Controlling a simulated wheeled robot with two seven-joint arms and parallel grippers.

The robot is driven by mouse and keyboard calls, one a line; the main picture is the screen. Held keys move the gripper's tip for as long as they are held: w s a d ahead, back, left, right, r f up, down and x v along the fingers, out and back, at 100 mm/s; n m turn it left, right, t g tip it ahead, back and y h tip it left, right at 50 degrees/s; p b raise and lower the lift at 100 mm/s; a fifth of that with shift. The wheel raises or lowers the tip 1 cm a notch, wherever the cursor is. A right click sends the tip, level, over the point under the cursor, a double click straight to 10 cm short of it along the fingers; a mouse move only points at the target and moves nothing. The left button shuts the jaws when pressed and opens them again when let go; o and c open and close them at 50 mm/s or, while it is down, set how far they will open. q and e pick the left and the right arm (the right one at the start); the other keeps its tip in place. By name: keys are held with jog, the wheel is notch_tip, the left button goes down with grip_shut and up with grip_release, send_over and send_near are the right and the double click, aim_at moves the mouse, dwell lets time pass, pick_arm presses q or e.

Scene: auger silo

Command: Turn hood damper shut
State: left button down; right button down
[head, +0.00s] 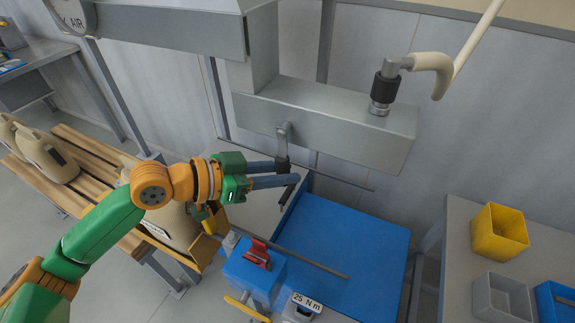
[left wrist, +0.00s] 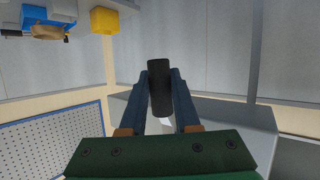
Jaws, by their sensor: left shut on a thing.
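The damper handle (head: 283,139) hangs from the front of a grey metal hood duct (head: 325,120) in the head view. It has a grey shank and a dark grip that points downward. My left gripper (head: 291,172) reaches in from the left and is shut on the handle. In the left wrist view the black handle grip (left wrist: 158,85) stands between the two blue fingers. The fingers hide part of the handle's lower end in the head view. My right gripper is in neither view.
A black hose coupling (head: 383,88) with a beige hose sits on top of the duct. Below is a blue surface (head: 350,235) with a red clamp-like part (head: 257,253) beside it. A slatted bench (head: 80,150) with beige jugs stands left; a yellow bin (head: 499,232) stands right.

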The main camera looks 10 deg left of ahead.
pick_arm(q)
jog(key=shift+w+a+r+y, duration=0.1)
jog(key=shift+a+y, duration=0.15)
jog(key=shift+y, duration=0.05)
jog(key=shift+m+p, duration=0.3)
jog(key=c, duration=0.6)
grip_release()
jog(key=shift+c, duration=0.2)
jog(key=b+v, duration=0.3)
jog(key=v, duration=0.4)
